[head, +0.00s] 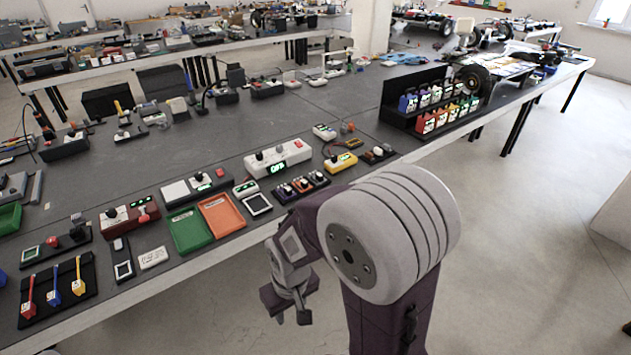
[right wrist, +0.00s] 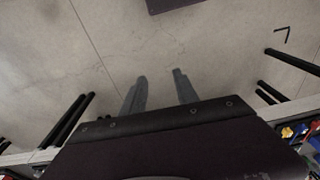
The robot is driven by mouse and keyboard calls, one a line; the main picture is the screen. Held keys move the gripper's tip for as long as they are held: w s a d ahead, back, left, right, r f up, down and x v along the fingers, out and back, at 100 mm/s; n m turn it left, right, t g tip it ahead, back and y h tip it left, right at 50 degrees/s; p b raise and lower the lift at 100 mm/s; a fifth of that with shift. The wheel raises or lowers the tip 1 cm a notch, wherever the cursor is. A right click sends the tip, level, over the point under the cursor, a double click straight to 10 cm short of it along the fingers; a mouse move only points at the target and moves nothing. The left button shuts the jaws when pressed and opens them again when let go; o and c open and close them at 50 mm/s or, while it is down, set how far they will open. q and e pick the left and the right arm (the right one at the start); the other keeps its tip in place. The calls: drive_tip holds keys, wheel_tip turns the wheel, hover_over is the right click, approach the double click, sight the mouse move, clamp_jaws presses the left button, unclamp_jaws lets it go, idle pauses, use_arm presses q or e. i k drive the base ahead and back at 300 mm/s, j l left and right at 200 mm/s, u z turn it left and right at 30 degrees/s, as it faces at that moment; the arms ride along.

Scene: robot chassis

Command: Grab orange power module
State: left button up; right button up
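A black two-step rack (head: 388,95) stands on the long grey table in the head view, right of centre, and holds two rows of small coloured modules. In its lower row, a small orange module (head: 441,118) appears to sit beside a red one (head: 426,123); the colours are hard to separate at this size. My right gripper (head: 289,303) hangs off the table's front edge, low and well apart from the rack. In the right wrist view, its two fingers (right wrist: 160,76) are spread with nothing between them, above bare floor. My left gripper is not in view.
An orange tray (head: 222,216) and a green tray (head: 190,230) lie near the table's front edge. A yellow device (head: 341,162) and several small control boxes lie between them and the rack. A wheeled chassis (head: 480,75) is behind the rack. Floor right of the table is clear.

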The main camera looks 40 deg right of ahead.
sight(301, 184)
drive_tip(key=i+l+u, duration=0.25)
drive_tip(key=l+u, duration=0.15)
drive_tip(key=l, duration=0.5)
drive_tip(key=i+l+u, duration=0.15)
drive_tip(key=l+u, duration=0.3)
drive_tip(key=l, duration=0.5)
drive_tip(key=l+u, duration=0.4)
drive_tip(key=l, duration=0.55)
drive_tip(key=k+l+u, duration=0.2)
drive_tip(key=l+u, duration=0.2)
drive_tip(key=l, duration=0.5)
